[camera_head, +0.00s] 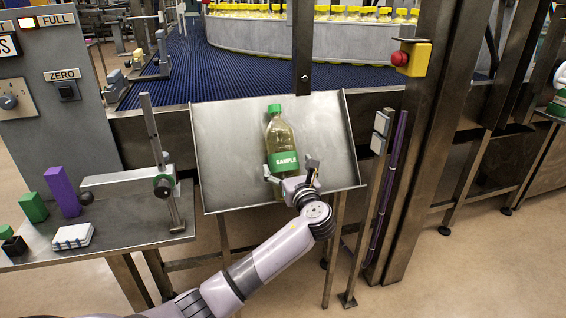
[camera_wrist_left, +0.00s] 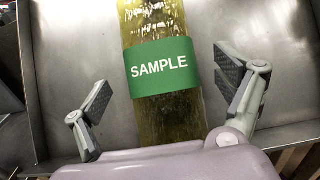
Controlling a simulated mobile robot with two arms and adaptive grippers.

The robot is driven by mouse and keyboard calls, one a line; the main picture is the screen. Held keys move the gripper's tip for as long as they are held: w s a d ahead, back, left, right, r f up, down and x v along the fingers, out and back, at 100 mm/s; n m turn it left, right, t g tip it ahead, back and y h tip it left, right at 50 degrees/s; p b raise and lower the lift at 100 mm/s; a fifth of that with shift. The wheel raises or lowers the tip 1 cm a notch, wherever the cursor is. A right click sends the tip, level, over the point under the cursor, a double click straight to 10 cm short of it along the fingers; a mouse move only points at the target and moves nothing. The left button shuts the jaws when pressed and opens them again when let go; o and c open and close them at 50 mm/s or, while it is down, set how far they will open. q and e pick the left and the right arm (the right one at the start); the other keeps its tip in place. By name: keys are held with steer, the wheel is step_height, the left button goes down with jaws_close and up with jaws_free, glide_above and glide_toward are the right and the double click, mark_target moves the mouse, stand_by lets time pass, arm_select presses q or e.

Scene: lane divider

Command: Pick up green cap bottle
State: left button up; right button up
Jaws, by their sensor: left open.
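The green cap bottle (camera_head: 281,138) lies on a sloped metal tray (camera_head: 225,150), its green cap at the upper end and a green SAMPLE label around its lower part. My left gripper (camera_head: 291,167) is at the bottle's lower end, fingers spread to either side of it. In the left wrist view, the bottle (camera_wrist_left: 165,70) runs up between the open fingers of the left gripper (camera_wrist_left: 166,100), with gaps on both sides. The bottle's base is hidden behind the gripper body. My right gripper is not in view.
A metal post (camera_head: 302,45) comes down to the tray's top edge. A side table (camera_head: 120,220) at left holds green and purple blocks and a clamp stand. A post with a red button (camera_head: 400,58) stands at right. Several yellow-capped bottles (camera_head: 340,14) line the conveyor behind.

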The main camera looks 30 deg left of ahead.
arm_select(q)
steer(key=x, duration=0.3)
steer(key=b+x, duration=0.1)
steer(key=x, duration=0.1)
steer(key=shift+f, duration=0.3)
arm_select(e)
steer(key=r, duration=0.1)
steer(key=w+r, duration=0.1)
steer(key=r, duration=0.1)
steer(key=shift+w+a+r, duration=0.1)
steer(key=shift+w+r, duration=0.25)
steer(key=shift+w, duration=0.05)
arm_select(q)
steer(key=c, duration=1)
steer(key=shift+r, duration=0.15)
steer(key=shift+c, duration=0.2)
